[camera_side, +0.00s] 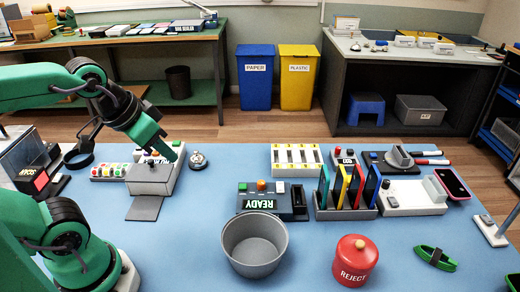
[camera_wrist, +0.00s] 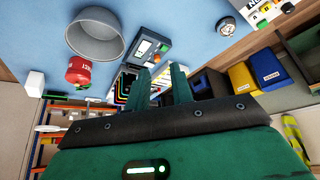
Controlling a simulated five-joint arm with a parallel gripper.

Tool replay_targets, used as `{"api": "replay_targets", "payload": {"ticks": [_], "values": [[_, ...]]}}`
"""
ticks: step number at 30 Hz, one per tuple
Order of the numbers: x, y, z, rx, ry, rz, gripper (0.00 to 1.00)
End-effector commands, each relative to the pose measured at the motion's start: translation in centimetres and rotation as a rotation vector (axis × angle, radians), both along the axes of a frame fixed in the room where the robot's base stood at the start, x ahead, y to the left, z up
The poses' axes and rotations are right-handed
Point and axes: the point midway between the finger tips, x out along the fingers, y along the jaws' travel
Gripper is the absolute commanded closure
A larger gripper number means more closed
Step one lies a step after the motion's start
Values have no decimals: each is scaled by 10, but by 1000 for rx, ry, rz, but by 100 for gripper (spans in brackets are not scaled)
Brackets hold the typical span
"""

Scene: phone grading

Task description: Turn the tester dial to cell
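I cannot tell for sure which part is the tester dial. A grey round knob-like part (camera_side: 398,157) sits on a dark plate at the back right in the side view. A dark unit with a lit READY display (camera_side: 266,204) and coloured buttons stands mid-table; it also shows in the wrist view (camera_wrist: 152,47). My gripper (camera_side: 176,157) is raised at the left, above and behind a grey box, well away from both. In the wrist view its two fingers (camera_wrist: 161,80) stand apart with nothing held between them.
A grey bowl (camera_side: 255,246) and a red REJECT pot (camera_side: 355,262) stand at the front. A rack of coloured phones (camera_side: 346,212) is right of the READY unit. The blue mat (camera_side: 200,225) is clear at front left.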

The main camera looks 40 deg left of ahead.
Motion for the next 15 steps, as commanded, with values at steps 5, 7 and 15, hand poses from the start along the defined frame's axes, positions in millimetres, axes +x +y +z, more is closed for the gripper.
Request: {"api": "replay_targets", "payload": {"ticks": [5,7,15], "values": [[7,-1,2,-1,17,0,57],[13,-1,3,-2,29,-1,57],[49,-4,4,-6,104,-2,57]]}}
